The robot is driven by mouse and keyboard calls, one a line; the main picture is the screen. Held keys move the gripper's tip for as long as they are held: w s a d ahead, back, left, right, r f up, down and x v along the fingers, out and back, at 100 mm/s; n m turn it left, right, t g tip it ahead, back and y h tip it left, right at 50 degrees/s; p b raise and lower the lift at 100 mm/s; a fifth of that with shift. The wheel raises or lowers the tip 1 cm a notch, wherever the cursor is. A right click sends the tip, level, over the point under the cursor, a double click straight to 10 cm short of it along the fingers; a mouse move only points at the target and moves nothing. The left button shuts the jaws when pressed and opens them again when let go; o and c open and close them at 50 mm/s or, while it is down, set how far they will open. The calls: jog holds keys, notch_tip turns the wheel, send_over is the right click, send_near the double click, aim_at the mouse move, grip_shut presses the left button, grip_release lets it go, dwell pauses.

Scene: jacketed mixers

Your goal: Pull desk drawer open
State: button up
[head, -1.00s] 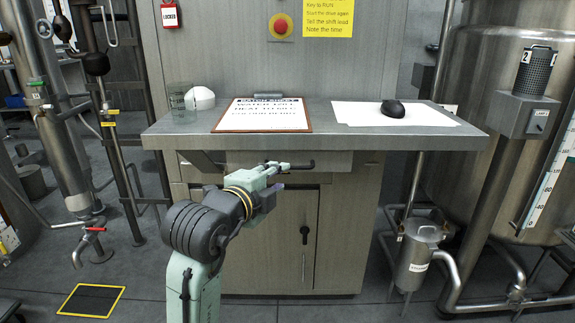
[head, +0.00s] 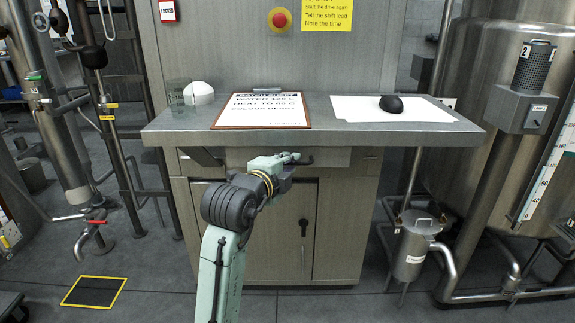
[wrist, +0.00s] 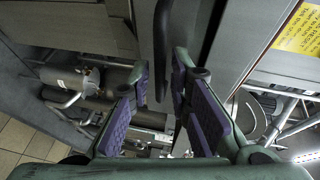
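The desk (head: 322,104) has a metal top with a drawer (head: 332,158) just below it; the drawer looks shut. The dark drawer handle (head: 305,161) shows beside my gripper (head: 291,158), which is at the drawer front. In the wrist view the handle (wrist: 161,45) is a dark bar running down between the two purple-padded fingers of my gripper (wrist: 161,70). The fingers are apart, one on each side of the bar, with a gap visible. My arm hides part of the drawer's left side.
A clipboard sheet (head: 262,110), a black mouse (head: 391,104) on white paper and a glass beaker (head: 179,95) are on the desk. A cabinet door with a dark handle (head: 304,228) is below. A steel tank (head: 485,75) stands at the right.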

grip_shut()
dwell(0.6)
